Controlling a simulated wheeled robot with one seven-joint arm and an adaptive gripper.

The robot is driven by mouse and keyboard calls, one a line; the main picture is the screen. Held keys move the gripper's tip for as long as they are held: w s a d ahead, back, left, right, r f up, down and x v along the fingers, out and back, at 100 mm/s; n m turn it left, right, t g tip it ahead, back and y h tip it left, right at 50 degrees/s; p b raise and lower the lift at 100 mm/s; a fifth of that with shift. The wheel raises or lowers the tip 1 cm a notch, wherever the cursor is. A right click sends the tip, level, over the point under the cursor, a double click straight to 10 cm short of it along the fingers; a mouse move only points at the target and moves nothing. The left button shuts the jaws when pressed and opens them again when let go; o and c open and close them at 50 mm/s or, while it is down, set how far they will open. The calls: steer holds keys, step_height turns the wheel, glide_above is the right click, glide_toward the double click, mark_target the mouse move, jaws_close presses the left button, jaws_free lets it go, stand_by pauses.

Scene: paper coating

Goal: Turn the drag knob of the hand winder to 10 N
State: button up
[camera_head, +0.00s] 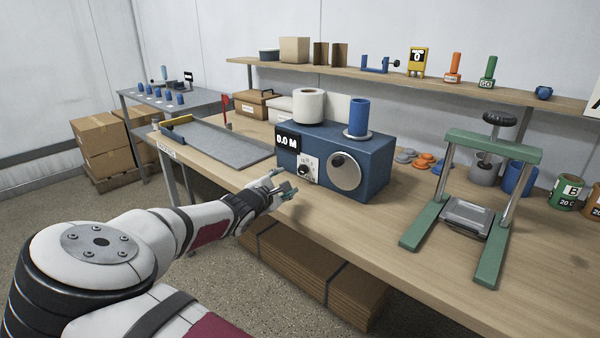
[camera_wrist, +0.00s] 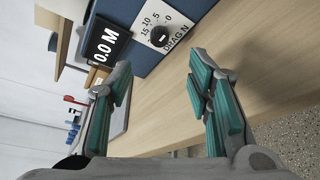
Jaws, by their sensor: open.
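The hand winder (camera_head: 365,155) is a blue box on the wooden bench, with a white paper roll (camera_head: 309,105) and a blue spool (camera_head: 358,117) on top. Its black drag knob (camera_head: 304,171) sits on a white dial plate; it also shows in the wrist view (camera_wrist: 159,36), beside the marks 0, 5, 10, 15 and "DRAG N". I cannot tell for sure which mark the knob points to. The display (camera_wrist: 106,43) reads 0.0 M. My gripper (camera_head: 280,182) is open and empty in front of the winder, apart from the knob; its green-padded fingers (camera_wrist: 165,100) are spread in the wrist view.
A large round silver disc (camera_head: 344,172) is on the winder's front, right of the knob. A green press frame (camera_head: 468,195) stands to the right, and a grey tray (camera_head: 218,142) lies to the left. The bench front (camera_head: 340,225) is clear.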

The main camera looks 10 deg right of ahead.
mark_target(301, 171)
steer(key=b+x, duration=0.2)
steer(key=x, duration=1.1)
steer(key=shift+w+d+f, duration=0.1)
steer(key=shift+w+d, duration=0.05)
steer(key=shift+w, duration=0.15)
jaws_close()
